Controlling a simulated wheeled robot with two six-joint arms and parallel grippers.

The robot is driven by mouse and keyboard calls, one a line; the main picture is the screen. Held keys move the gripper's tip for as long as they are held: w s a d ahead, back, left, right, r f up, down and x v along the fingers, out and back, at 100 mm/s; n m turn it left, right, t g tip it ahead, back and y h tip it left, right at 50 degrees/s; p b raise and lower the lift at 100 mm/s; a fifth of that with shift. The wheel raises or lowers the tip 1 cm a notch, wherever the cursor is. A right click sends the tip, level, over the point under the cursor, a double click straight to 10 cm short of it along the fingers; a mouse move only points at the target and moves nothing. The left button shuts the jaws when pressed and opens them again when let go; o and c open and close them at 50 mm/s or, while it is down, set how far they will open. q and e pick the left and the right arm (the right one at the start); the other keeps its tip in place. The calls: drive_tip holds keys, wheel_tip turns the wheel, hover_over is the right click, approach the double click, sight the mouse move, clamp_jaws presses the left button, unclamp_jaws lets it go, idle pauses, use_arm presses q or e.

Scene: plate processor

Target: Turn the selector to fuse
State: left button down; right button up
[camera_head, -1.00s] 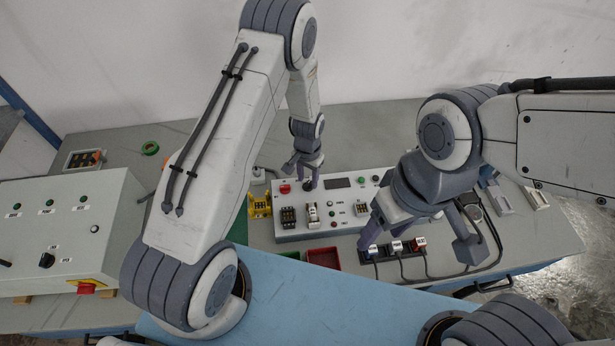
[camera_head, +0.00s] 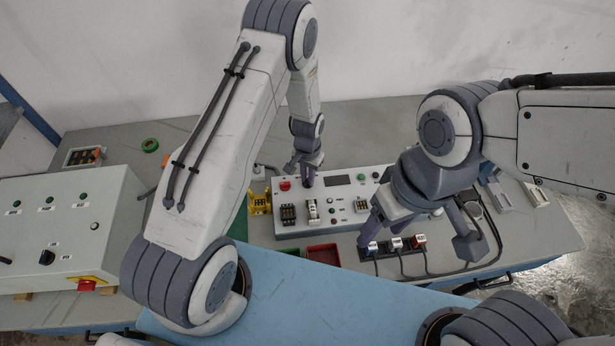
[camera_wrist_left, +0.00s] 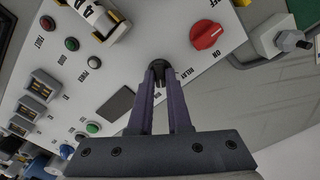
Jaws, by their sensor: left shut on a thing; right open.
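The white control panel (camera_head: 352,212) stands on the grey bench; it also fills much of the left wrist view (camera_wrist_left: 130,60). My left gripper (camera_head: 307,178) reaches down to its back left part. In the left wrist view the gripper (camera_wrist_left: 160,72) is shut on a small black selector knob (camera_wrist_left: 158,64), whose pointer is mostly hidden by the fingers. The text around the knob is too small to read surely. A red rotary switch (camera_wrist_left: 207,35) sits beside it, clear of the fingers. My right gripper (camera_head: 418,243) is open above the front right of the bench.
Cabled plugs (camera_head: 397,246) with labels stand below my right gripper. A yellow holder (camera_head: 260,203) is left of the panel. A red tray (camera_head: 322,250) lies in front. A white control box (camera_head: 65,230) stands at left.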

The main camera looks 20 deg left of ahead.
use_arm(q)
drive_tip(key=n+b, duration=0.2)
drive_tip(key=n, duration=0.1)
drive_tip(key=shift+f+n, duration=0.1)
drive_tip(key=shift+n, duration=0.2)
drive_tip(key=shift+n+b, duration=0.6)
drive_tip(key=shift+n, duration=1.2)
drive_tip(key=c, duration=0.9)
unclamp_jaws()
drive_tip(key=shift+o, duration=0.2)
wheel_tip(320, 180, up, 11)
drive_tip(key=b, duration=0.2)
drive_tip(key=shift+f+b, duration=0.15)
drive_tip(key=shift+b, duration=0.15)
